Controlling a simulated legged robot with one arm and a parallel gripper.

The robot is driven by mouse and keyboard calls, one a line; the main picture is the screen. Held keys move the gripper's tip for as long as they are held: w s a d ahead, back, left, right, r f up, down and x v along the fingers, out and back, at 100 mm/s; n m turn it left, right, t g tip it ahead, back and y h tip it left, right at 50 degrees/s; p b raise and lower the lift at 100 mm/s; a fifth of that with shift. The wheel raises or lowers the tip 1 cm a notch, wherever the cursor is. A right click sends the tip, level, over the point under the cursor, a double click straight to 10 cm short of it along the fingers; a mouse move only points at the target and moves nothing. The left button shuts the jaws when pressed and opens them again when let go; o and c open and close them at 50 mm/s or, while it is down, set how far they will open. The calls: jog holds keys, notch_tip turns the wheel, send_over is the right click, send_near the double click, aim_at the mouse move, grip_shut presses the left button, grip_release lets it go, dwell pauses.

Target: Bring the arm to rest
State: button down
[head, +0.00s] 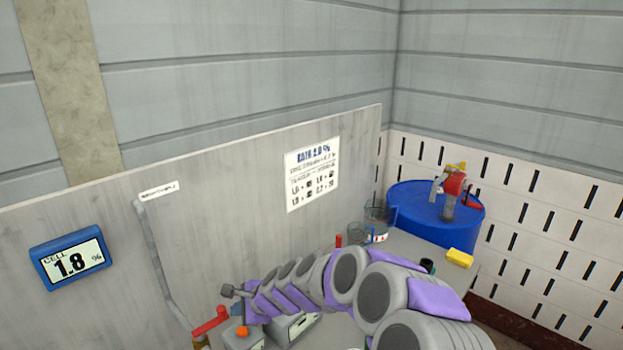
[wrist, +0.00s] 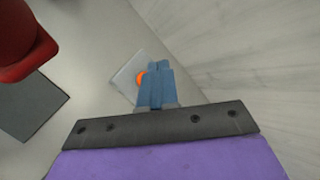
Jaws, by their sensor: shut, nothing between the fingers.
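My arm, in grey and purple segments, reaches across the head view from the lower right toward the left. Its far end, with my gripper (wrist: 156,82), hangs over the bench beside the wall panel. In the wrist view the two blue fingers are together with nothing between them. An orange round knob (wrist: 140,78) on a pale square plate shows just behind the fingers. I cannot tell how far the fingertips are above it.
A red handle (head: 211,321) and a grey box with an orange knob (head: 242,331) lie near the arm's end. A blue drum (head: 415,222), a yellow block (head: 460,258) and glass beakers (head: 376,213) stand behind the arm. A blue display (head: 70,262) reads 1.8 %.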

jog(key=s+d+r+n+g+h, duration=0.1)
jog(key=s+d+r+n, duration=0.4)
jog(key=s, duration=0.3)
jog(key=s+d+r+n+g+h, duration=0.1)
jog(key=s+d+r+n+g, duration=0.1)
jog(key=s+d+r+n, duration=0.4)
jog(key=s+d+f+n+g+h, duration=0.2)
jog(key=s+d+h, duration=0.4)
jog(key=s+d, duration=1.8)
jog(key=shift+s+f+g, duration=0.2)
jog(key=shift+s+g, duration=0.1)
jog(key=shift+s, duration=0.65)
dwell(2.4)
